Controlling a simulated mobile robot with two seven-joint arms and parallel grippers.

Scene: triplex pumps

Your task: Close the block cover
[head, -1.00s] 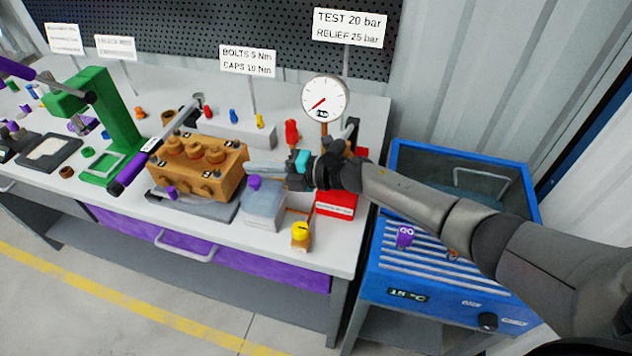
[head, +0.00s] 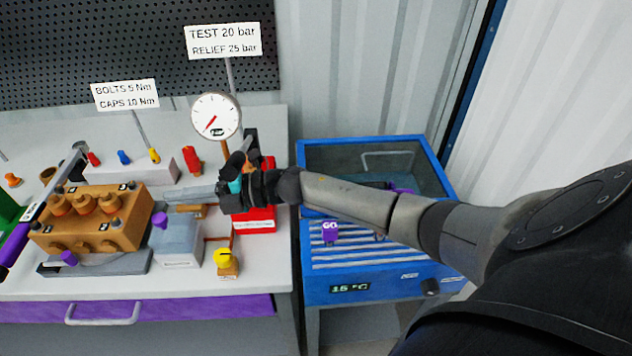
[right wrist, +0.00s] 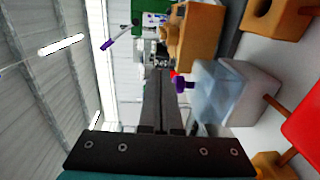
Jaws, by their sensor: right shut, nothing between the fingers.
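No part carries a label naming it the block cover. The brass-coloured pump block (head: 95,230) stands on a grey base at the left of the bench. Beside it is a pale translucent box (head: 178,245) with a purple knob (head: 160,220); both also show in the right wrist view, the box (right wrist: 228,95) and the knob (right wrist: 183,84). My right gripper (head: 168,194) is shut and empty, its fingers pointing left above the back of the box. Its closed fingers fill the middle of the right wrist view (right wrist: 160,76). My left gripper is out of view.
A gauge (head: 216,116), a red box (head: 255,220) and a yellow-topped fitting (head: 226,258) are close to the gripper.

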